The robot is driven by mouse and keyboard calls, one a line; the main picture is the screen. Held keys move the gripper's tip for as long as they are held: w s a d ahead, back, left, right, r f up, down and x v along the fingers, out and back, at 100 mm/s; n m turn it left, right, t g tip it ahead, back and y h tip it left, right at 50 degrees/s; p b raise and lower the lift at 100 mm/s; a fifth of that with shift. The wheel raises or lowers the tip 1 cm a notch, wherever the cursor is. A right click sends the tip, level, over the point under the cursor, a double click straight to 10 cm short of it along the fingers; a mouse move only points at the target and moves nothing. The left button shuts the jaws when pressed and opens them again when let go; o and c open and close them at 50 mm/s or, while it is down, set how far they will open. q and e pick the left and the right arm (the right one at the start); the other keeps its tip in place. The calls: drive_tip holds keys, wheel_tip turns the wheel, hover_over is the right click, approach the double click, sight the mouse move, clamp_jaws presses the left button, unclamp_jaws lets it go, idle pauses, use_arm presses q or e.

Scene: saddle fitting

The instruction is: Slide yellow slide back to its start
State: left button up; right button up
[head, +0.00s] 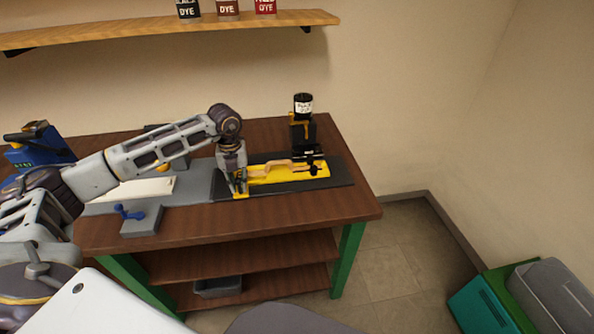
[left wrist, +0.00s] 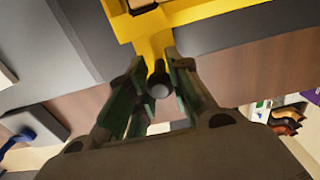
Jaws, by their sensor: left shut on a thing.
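The yellow slide (head: 289,173) lies on a dark base plate (head: 340,172) on the workbench, with a tan wooden piece (head: 272,167) on top of it. My left gripper (head: 240,188) is at the slide's left end. In the left wrist view, the yellow slide (left wrist: 150,28) runs down to a narrow tab that ends between the fingers of my left gripper (left wrist: 158,92). The fingers are shut on this tab, and a round grey end shows between them. My right gripper is not in view.
A grey block with a blue handle (head: 130,213) lies at the bench's front left. A blue machine (head: 38,143) stands far left. The bench top (head: 300,206) in front of the plate is clear.

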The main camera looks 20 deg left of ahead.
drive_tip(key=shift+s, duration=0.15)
use_arm(q)
drive_tip(key=shift+a, duration=0.15)
drive_tip(key=shift+s+a, duration=0.3)
drive_tip(key=shift+a, duration=0.2)
drive_tip(key=shift+s+a, duration=0.15)
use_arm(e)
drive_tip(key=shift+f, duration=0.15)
use_arm(q)
drive_tip(key=shift+a, duration=0.15)
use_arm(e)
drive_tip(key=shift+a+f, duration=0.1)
use_arm(q)
drive_tip(key=shift+s+a+b, duration=0.35)
drive_tip(key=shift+s+a, duration=0.15)
drive_tip(key=shift+a, duration=0.15)
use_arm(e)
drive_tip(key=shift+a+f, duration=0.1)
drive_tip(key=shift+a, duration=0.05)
use_arm(q)
drive_tip(key=shift+a, duration=0.1)
drive_tip(key=shift+s+a, duration=0.45)
drive_tip(key=shift+a, duration=0.2)
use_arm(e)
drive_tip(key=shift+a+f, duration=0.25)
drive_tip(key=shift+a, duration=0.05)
use_arm(q)
drive_tip(key=shift+s+a, duration=0.1)
drive_tip(key=shift+a, duration=0.05)
